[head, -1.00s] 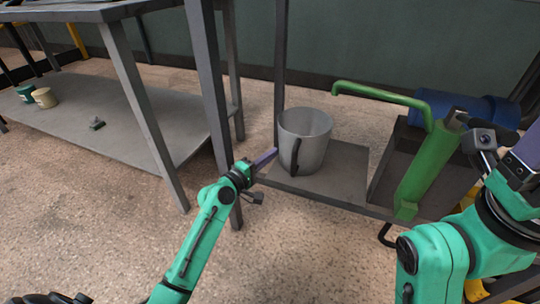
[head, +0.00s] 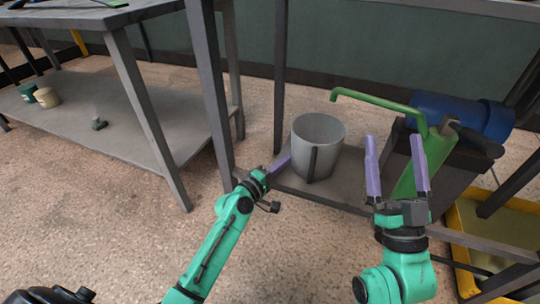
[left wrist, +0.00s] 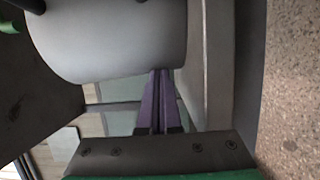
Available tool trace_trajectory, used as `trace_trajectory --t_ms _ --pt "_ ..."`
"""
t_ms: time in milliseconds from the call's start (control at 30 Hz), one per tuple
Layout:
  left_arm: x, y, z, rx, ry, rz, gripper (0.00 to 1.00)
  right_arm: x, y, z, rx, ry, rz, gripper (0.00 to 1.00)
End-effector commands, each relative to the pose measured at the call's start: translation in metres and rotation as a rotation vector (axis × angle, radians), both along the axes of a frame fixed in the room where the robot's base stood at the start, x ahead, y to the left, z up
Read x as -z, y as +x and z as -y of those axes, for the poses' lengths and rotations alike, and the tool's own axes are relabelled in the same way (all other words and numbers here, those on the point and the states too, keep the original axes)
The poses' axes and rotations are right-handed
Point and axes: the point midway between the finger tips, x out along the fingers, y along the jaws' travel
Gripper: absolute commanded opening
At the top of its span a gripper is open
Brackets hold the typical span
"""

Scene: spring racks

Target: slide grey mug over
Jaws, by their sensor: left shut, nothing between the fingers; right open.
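The grey mug (head: 303,152) stands upright on the low grey shelf (head: 345,192), its dark handle (head: 312,163) facing me. My left gripper (head: 284,160) is shut and empty, with its purple fingertips at the mug's lower left side. In the left wrist view the mug (left wrist: 110,40) fills the upper left, and the shut fingers (left wrist: 160,75) reach its edge; they look touching or nearly so. My right gripper (head: 395,150) is open and empty, pointing up in front of the green tool, to the right of the mug.
A green tool with a long bent arm (head: 380,103) stands right of the mug, beside a blue cylinder (head: 460,115). A yellow tray (head: 462,275) lies at the lower right. Grey rack posts (head: 208,90) rise left of the mug. Another shelf (head: 90,130) holds small tubs at left.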

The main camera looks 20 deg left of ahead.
Motion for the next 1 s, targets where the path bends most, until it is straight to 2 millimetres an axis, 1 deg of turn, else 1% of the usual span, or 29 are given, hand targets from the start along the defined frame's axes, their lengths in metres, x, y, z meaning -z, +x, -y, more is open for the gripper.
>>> trace_trajectory --t_ms 33,200,300,400,500,567,1000 --pt "-0.001 -0.001 0.003 0.001 -0.001 -0.001 0.0 0.013 0.003 -0.002 -0.005 -0.008 -0.045 1.0" --pt "-0.002 -0.002 0.012 0.001 -0.002 -0.001 0.0 0.063 0.008 -0.009 -0.023 -0.036 -0.197 1.0" --pt "-0.002 -0.003 0.016 0.001 -0.001 0.0 0.0 0.089 0.008 -0.012 -0.032 -0.049 -0.275 1.0" --pt "-0.001 -0.003 0.019 0.001 0.0 0.001 0.0 0.107 0.006 -0.014 -0.039 -0.058 -0.327 1.0" --pt "-0.001 -0.004 0.021 0.001 0.001 0.001 0.0 0.117 0.005 -0.015 -0.043 -0.062 -0.353 1.0" --pt "-0.001 -0.004 0.021 0.001 0.001 0.001 0.0 0.119 0.005 -0.015 -0.044 -0.063 -0.359 1.0" --pt "-0.001 -0.003 0.021 0.001 0.001 0.001 0.0 0.118 0.005 -0.015 -0.043 -0.063 -0.358 1.0"
